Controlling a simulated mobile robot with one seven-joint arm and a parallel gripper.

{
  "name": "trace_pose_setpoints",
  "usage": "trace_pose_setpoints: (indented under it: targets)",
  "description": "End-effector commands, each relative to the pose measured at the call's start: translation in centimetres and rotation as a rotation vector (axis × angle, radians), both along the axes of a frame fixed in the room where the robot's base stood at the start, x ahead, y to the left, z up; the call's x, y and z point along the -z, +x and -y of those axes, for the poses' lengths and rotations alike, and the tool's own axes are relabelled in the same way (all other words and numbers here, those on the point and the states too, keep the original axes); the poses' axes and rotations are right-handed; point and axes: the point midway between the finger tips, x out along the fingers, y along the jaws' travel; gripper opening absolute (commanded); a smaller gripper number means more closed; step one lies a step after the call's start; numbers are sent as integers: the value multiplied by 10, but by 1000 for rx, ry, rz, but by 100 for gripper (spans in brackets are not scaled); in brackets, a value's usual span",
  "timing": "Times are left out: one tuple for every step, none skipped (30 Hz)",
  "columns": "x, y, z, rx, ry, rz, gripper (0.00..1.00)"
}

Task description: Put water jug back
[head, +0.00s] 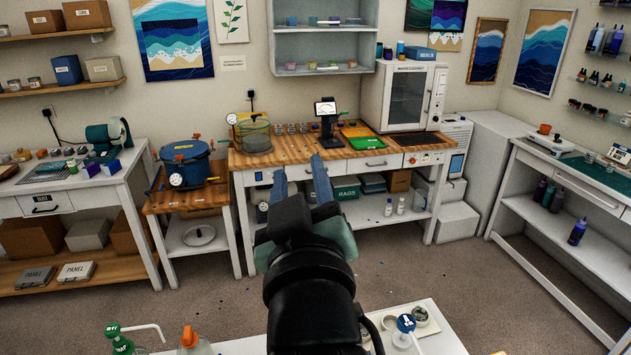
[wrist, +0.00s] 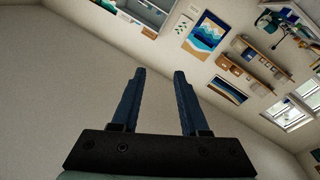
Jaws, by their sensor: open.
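My gripper (head: 301,174) is raised in front of the wooden-topped workbench in the head view. Its two blue fingers are apart with nothing between them. The wrist view also shows the gripper (wrist: 159,78) open and empty, against wall and ceiling. I cannot tell for sure which vessel is the water jug. A blue-topped container (head: 405,326) stands on the near white table, right of my arm. An orange-capped bottle (head: 190,340) and a green bottle with a white spout (head: 121,342) stand left of my arm, cut off by the frame's lower edge.
The near white table (head: 440,335) also bears round tins (head: 420,315). A blue pressure pot (head: 186,163) stands left. The carpet between the tables is open.

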Motion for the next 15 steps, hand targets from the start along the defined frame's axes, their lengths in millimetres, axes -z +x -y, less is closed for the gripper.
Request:
trace_pose_setpoints:
  targets:
    - [-50,-15,3,7,73,136,44]
    - [-75,-25,6,8,119,211,44]
    - [-105,-40,8,2,176,302,44]
    - [-125,-52,10,-5,213,366,44]
    - [-143,-64,12,-15,250,427,44]
    - [-163,-79,14,-28,289,495,44]
    - [-176,-90,15,-40,316,542,44]
    - [-186,-99,16,-51,339,580,44]
    - [-198,-110,17,-64,362,624,44]
    - [-204,-116,18,-72,377,649,44]
    - [-208,-121,18,-78,388,667,44]
    - [-213,-126,18,-85,399,686,44]
    - [-215,-128,19,-89,404,695,44]
    - [-216,-129,19,-91,407,700,44]
    - [-217,-130,19,-92,410,702,44]
